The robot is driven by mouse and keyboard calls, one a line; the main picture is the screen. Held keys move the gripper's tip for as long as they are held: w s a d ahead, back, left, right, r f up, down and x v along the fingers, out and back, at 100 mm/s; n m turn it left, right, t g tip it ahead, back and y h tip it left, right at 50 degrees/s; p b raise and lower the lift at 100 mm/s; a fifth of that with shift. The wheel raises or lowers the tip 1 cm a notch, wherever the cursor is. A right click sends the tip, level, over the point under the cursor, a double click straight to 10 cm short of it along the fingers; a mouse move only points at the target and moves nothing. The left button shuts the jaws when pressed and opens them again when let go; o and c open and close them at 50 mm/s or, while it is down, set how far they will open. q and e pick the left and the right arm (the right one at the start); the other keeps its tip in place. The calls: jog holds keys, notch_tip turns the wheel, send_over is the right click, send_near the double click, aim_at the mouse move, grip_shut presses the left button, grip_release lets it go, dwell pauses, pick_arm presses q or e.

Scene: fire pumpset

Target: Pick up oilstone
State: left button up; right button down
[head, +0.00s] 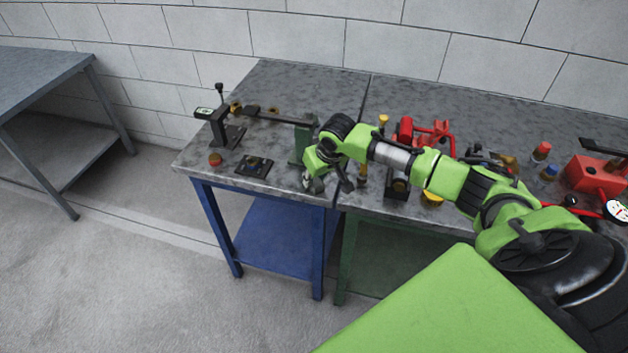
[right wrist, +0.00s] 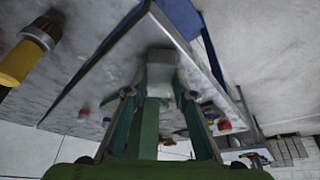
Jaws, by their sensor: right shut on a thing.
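My right gripper (head: 326,183) reaches down at the front edge of the workbench. In the right wrist view its two fingers (right wrist: 160,92) are closed from both sides on a pale grey block, which I take to be the oilstone (right wrist: 160,66). A green upright part (right wrist: 150,125) shows below the block between the fingers; I cannot tell whether it belongs to it. In the head view the held thing is small and mostly hidden by the gripper. My left gripper is in neither view.
The grey workbench top (head: 285,85) holds a long dark bar (head: 283,117) beside a green block (head: 302,143). A black plate (head: 254,167) lies left of my gripper. A red tool (head: 433,133) and several bottles crowd the right side. Another table (head: 45,70) stands far left.

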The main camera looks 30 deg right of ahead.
jog(key=shift+r, duration=0.15)
jog(key=shift+r, duration=0.2)
notch_tip(320, 180, up, 2)
jog(key=shift+w+r+b, duration=0.1)
jog(key=shift+b, duration=0.75)
jog(key=s+a+r+b, duration=0.2)
jog(key=s+a+r, duration=0.6)
jog(key=a+r, duration=0.2)
jog(key=shift+s+a+r+b, duration=0.15)
jog(key=shift+s+a+b, duration=0.15)
jog(key=shift+a, duration=0.35)
